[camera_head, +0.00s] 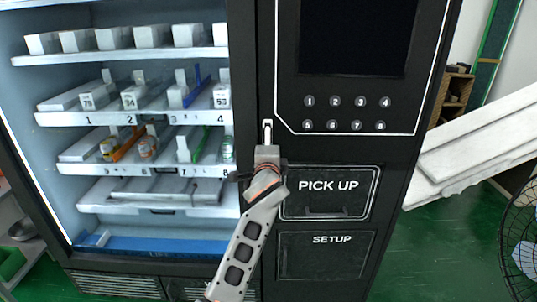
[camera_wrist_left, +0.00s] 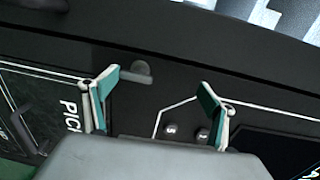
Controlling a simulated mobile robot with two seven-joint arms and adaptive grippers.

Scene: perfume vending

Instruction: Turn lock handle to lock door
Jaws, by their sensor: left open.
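A pale metal lock handle (camera_head: 267,131) sits upright on the black front of the vending machine, left of the number buttons. My left gripper (camera_head: 264,160) is just below it and covers its lower part. In the left wrist view the open fingers of my left gripper (camera_wrist_left: 161,82) spread in front of the black panel. A rounded grey piece, likely the handle (camera_wrist_left: 142,71), shows between the fingertips, nearer the left finger; I cannot tell whether they touch. The machine's door frame (camera_head: 246,70) looks flush with the panel. My right gripper is not in view.
The number buttons (camera_head: 345,113) and PICK UP hatch (camera_head: 331,192) are right of my gripper, with the SETUP panel (camera_head: 322,256) below. Shelves (camera_head: 150,115) with small goods fill the left.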

